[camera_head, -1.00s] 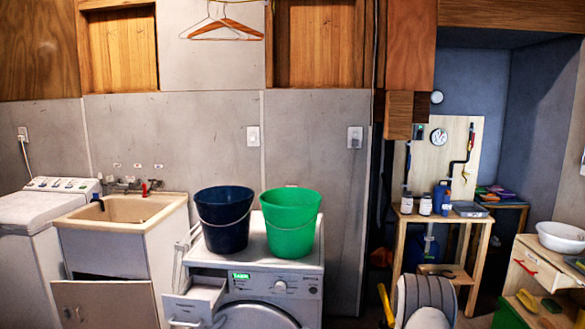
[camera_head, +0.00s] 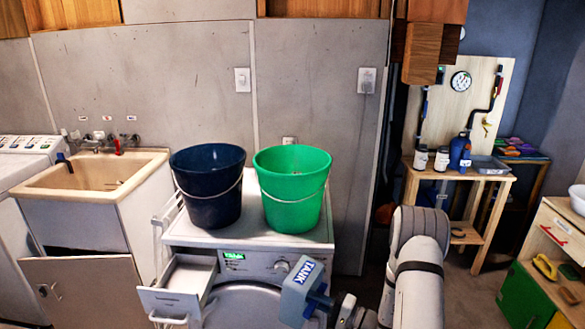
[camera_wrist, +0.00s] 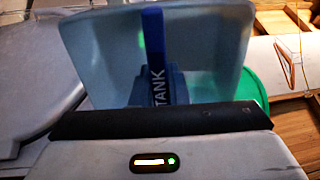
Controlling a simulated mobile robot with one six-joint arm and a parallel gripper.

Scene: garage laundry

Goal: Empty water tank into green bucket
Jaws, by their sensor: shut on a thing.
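The water tank (camera_head: 297,300) is a pale blue box with a dark blue strip marked TANK. It is in front of the washing machine, low and right of its middle. My gripper (camera_head: 321,299) is shut on the tank at the strip side; the wrist view shows the open tub (camera_wrist: 90,50) and the blue TANK handle (camera_wrist: 152,35) at the jaws. I cannot tell the water level inside. The green bucket (camera_head: 290,208) stands upright on the washing machine, above and behind the tank. A bit of green also shows at the right in the wrist view (camera_wrist: 259,92).
A dark blue bucket (camera_head: 207,205) stands close left of the green one on the washing machine (camera_head: 250,236). A drawer (camera_head: 178,292) juts out at the machine's front left. A sink (camera_head: 95,180) is at the left, and a wooden bench (camera_head: 462,175) at the back right.

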